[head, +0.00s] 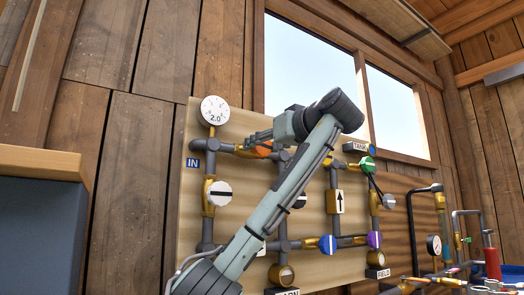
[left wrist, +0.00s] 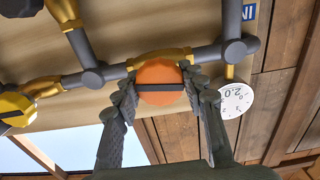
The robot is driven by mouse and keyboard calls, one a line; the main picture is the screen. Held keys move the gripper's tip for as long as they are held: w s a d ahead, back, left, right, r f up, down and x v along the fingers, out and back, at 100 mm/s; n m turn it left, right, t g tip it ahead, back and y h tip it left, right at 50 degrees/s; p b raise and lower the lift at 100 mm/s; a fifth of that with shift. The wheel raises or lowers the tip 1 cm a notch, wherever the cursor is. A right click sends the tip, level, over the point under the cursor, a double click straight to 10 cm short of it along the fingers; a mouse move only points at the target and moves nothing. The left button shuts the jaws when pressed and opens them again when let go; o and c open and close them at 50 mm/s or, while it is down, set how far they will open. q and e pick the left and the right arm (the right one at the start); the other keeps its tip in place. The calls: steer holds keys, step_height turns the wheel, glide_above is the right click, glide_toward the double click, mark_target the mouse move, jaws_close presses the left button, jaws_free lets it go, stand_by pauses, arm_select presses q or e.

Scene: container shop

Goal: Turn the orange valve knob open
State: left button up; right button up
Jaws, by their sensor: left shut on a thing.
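The orange valve knob (head: 263,149) sits on a brass fitting in the upper pipe of the panel, right of the blue IN label. In the left wrist view the orange knob (left wrist: 161,82) is round with a dark stripe running left to right across the picture. My left gripper (head: 257,141) reaches it from the right in the head view. In the left wrist view the two fingers of my left gripper (left wrist: 160,80) stand on either side of the knob, shut on it. Part of the knob is hidden by the gripper in the head view. My right gripper is not in view.
The wooden pipe board (head: 232,120) carries a gauge (head: 214,110), a white knob (head: 220,193), a green knob (head: 367,164), a blue knob (head: 327,244) and a purple knob (head: 374,239). A yellow knob (left wrist: 14,108) shows in the left wrist view. A bench with pipework stands at right.

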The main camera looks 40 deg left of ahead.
arm_select(q)
steer(key=shift+d+f+n, duration=0.1)
steer(key=shift+f+n, duration=0.15)
steer(key=shift+n, duration=0.35)
steer(key=shift+r+n, duration=0.25)
steer(key=shift+n, duration=0.35)
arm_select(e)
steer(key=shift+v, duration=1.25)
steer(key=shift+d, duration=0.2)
arm_select(q)
steer(key=o, duration=1.2)
steer(key=v, duration=1.2)
steer(key=shift+s, duration=0.1)
steer(key=shift+f, duration=0.1)
